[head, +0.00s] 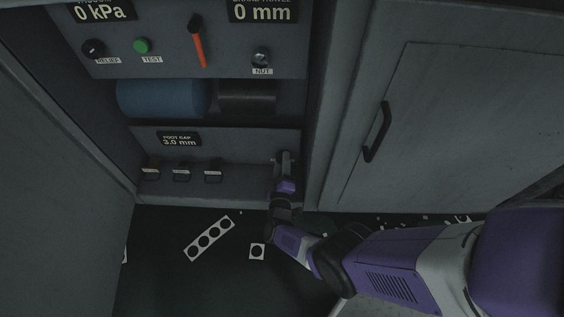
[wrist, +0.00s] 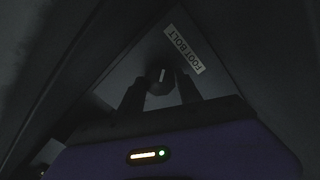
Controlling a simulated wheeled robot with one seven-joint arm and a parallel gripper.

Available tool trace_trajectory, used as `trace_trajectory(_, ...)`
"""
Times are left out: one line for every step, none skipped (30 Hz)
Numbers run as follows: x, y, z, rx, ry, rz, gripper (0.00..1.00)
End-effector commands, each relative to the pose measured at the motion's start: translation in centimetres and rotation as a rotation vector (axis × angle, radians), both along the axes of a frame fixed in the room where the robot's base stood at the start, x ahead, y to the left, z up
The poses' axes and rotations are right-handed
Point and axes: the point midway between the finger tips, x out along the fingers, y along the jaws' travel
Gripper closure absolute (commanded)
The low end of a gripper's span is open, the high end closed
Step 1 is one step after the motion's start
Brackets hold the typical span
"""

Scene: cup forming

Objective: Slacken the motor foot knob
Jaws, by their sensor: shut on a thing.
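The motor foot knob (wrist: 161,75) is a dark round knob with a pale pointer line, beside a white label reading FOOT BOLT (wrist: 184,50) in the wrist view. The pointer stands nearly upright in that view. My gripper (wrist: 162,88) has one finger on each side of the knob and is shut on it. In the head view my gripper (head: 284,162) is at the right end of the low ledge, and it hides the knob there. A display above the ledge (head: 179,139) reads FOOT GAP 3.0 mm.
Several small dark labelled blocks (head: 181,173) stand along the ledge to the left. Above are a blue motor cylinder (head: 163,98) and a panel with an orange lever (head: 198,46). A cabinet door with a handle (head: 377,132) is at right. White punched scraps (head: 209,239) lie on the floor.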

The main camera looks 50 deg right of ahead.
Motion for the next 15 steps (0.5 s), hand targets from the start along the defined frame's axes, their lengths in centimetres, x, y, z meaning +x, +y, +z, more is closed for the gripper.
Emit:
trace_trajectory(-0.08,0.06,-0.12,-0.011,0.019,0.001,0.99)
trace_trajectory(-0.07,0.07,-0.12,-0.019,0.028,0.001,0.99)
trace_trajectory(-0.06,0.08,-0.11,-0.028,0.04,0.001,0.99)
trace_trajectory(-0.05,0.09,-0.11,-0.034,0.047,0.002,0.99)
trace_trajectory(-0.04,0.08,-0.11,-0.04,0.054,0.002,0.99)
trace_trajectory(-0.04,0.08,-0.12,-0.046,0.063,0.002,0.99)
trace_trajectory(-0.05,0.08,-0.12,-0.05,0.068,0.002,0.99)
trace_trajectory(-0.05,0.07,-0.13,-0.053,0.072,0.002,0.99)
trace_trajectory(-0.05,0.07,-0.13,-0.056,0.076,0.001,0.99)
trace_trajectory(-0.06,0.07,-0.14,-0.057,0.079,0.002,0.99)
trace_trajectory(-0.06,0.07,-0.14,-0.059,0.082,0.002,0.99)
trace_trajectory(-0.06,0.07,-0.15,-0.061,0.084,0.002,0.99)
trace_trajectory(-0.06,0.07,-0.15,-0.062,0.085,0.002,0.99)
trace_trajectory(-0.06,0.07,-0.15,-0.063,0.087,0.002,0.99)
trace_trajectory(-0.06,0.07,-0.15,-0.063,0.087,0.002,0.99)
